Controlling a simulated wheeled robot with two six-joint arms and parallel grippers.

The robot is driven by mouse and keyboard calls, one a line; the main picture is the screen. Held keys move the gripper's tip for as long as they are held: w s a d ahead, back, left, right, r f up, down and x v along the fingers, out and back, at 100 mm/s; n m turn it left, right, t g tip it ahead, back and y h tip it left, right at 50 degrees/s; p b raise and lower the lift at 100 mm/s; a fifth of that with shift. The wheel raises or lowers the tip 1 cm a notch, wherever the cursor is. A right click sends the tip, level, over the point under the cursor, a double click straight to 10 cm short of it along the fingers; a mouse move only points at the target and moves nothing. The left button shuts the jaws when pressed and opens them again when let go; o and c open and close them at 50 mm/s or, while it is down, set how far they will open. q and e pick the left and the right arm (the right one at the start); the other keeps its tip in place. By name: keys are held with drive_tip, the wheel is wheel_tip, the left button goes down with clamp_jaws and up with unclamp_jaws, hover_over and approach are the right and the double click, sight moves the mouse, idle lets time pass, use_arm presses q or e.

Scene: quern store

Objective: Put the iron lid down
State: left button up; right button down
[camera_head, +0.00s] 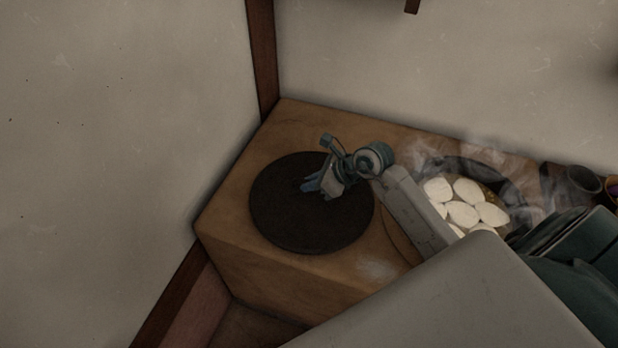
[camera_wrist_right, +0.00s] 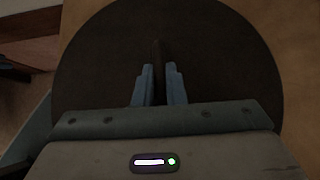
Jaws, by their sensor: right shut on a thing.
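The iron lid (camera_head: 300,230) is a large, flat, dark disc over the left end of the clay-brown block in the head view. The lid also fills much of the right wrist view (camera_wrist_right: 215,65). My right gripper (camera_head: 311,185) is above the middle of the lid. In the right wrist view its two blue fingers (camera_wrist_right: 159,85) are shut on the lid's dark upright handle (camera_wrist_right: 157,52). The lid looks level, but I cannot tell whether its underside touches the block. My left gripper is not in view.
The brown block (camera_head: 255,262) stands in the corner against pale walls. To the right is a steaming round pan with several white pieces (camera_head: 463,213). A dark cup (camera_head: 578,182) stands farther right. A wooden post (camera_head: 262,55) rises behind the block.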

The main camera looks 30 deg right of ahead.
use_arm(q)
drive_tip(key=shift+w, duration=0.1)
use_arm(e)
drive_tip(key=shift+r, duration=0.2)
drive_tip(key=shift+s+f, duration=0.1)
drive_tip(key=shift+s, duration=0.1)
drive_tip(key=c, duration=1.5)
unclamp_jaws()
drive_tip(key=shift+s+a, duration=0.1)
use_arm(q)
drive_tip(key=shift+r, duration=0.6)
